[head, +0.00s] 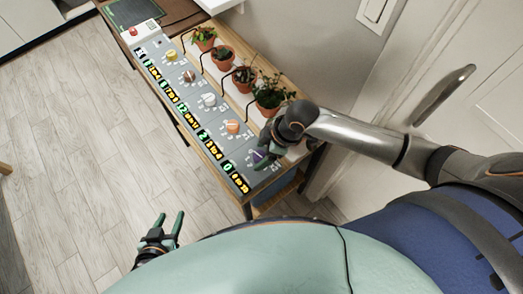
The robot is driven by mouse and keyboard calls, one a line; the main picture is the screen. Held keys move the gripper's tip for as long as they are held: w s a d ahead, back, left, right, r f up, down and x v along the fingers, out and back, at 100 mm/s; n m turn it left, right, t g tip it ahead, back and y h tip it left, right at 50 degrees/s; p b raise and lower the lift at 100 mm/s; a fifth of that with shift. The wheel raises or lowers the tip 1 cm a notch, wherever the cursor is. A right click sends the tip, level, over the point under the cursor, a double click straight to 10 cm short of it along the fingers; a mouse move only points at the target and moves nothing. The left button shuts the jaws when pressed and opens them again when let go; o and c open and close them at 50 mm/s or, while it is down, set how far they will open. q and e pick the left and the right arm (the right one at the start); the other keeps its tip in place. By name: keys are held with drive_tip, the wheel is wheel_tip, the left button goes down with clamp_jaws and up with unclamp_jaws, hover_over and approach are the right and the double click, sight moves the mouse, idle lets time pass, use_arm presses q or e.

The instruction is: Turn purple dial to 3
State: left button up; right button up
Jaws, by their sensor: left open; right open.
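The purple dial (258,155) is on the grey control panel (217,130), at its near right end, partly hidden by my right gripper. The display (228,168) beside it seems to read 0. My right gripper (262,161) is open, with its fingers over or around the purple dial; I cannot tell whether they touch it. My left gripper (168,226) is open and empty above the floor, at the lower left, well away from the panel.
Orange (233,126), white (209,99), brown (189,76) and yellow (171,55) dials run along the panel. Several potted plants (270,97) stand behind them with thin black tubes. A door with a handle (445,92) is at right. The floor (75,150) at left is clear.

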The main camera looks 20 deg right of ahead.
drive_tip(key=shift+f, duration=0.1)
clamp_jaws()
idle(0.7)
